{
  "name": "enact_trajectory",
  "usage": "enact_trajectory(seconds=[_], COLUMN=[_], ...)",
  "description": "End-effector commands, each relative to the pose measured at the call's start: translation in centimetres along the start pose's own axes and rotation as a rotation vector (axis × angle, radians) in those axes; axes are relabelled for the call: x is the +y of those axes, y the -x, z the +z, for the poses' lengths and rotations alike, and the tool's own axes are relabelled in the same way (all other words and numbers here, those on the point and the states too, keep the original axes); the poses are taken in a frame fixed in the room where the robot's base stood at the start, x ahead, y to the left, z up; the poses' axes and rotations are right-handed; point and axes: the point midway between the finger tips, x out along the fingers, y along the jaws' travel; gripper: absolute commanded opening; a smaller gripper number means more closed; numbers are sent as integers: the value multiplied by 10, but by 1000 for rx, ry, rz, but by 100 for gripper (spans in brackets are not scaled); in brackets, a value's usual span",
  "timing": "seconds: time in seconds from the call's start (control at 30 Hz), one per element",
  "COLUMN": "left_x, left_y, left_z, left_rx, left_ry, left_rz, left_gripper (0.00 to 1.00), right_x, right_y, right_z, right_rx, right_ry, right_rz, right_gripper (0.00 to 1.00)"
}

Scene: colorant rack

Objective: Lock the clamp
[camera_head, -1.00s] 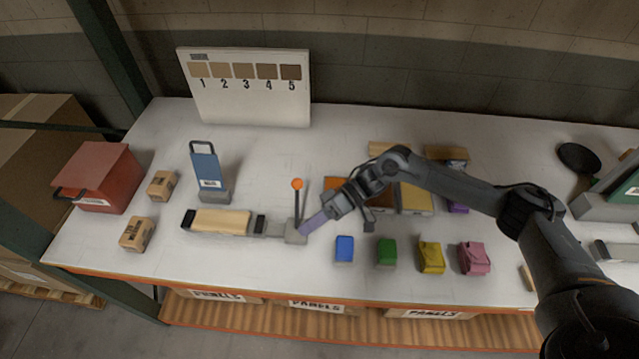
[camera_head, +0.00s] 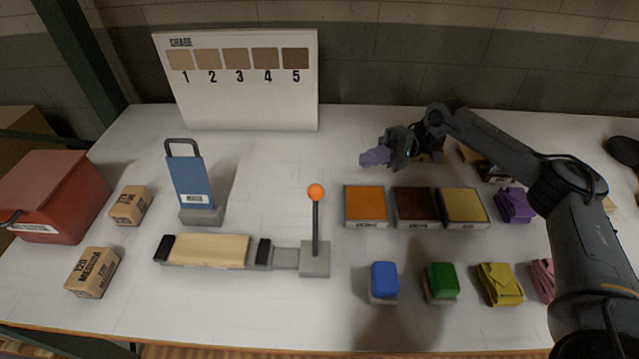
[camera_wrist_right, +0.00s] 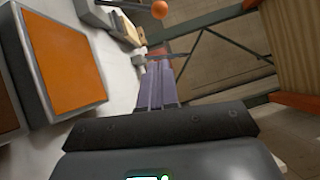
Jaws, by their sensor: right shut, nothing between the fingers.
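The clamp (camera_head: 315,260) is a grey block at the right end of a low bench fixture. Its dark lever (camera_head: 315,228) stands upright and carries an orange ball knob (camera_head: 316,192). A pale wooden block (camera_head: 208,250) lies in the fixture between two black pads. My right gripper (camera_head: 364,157), with purple fingers, is shut and empty, up and to the right of the knob and apart from it. In the right wrist view the closed fingers (camera_wrist_right: 158,82) show, with the orange knob (camera_wrist_right: 160,9) beyond them. My left gripper is not in view.
Orange (camera_head: 366,206), dark brown (camera_head: 415,206) and tan (camera_head: 463,207) pads lie right of the clamp. Blue (camera_head: 384,280) and green (camera_head: 442,281) blocks sit in front. A blue handled tool (camera_head: 190,182) stands behind the fixture. The table (camera_head: 255,320) is clear in front.

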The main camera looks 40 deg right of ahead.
Motion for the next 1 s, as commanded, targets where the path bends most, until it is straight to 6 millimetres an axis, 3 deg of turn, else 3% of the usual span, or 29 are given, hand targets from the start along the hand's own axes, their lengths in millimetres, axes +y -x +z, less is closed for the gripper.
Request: enact_trajectory(seconds=[0.6,1.0], left_x=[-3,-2], left_y=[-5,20], left_z=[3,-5], left_rx=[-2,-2], left_ry=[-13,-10], left_rz=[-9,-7], left_gripper=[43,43], right_x=[-1,-5], right_y=[6,-16], right_z=[0,0], right_rx=[6,4], right_ry=[-18,-21], right_rz=[-18,-19], right_gripper=[0,0])
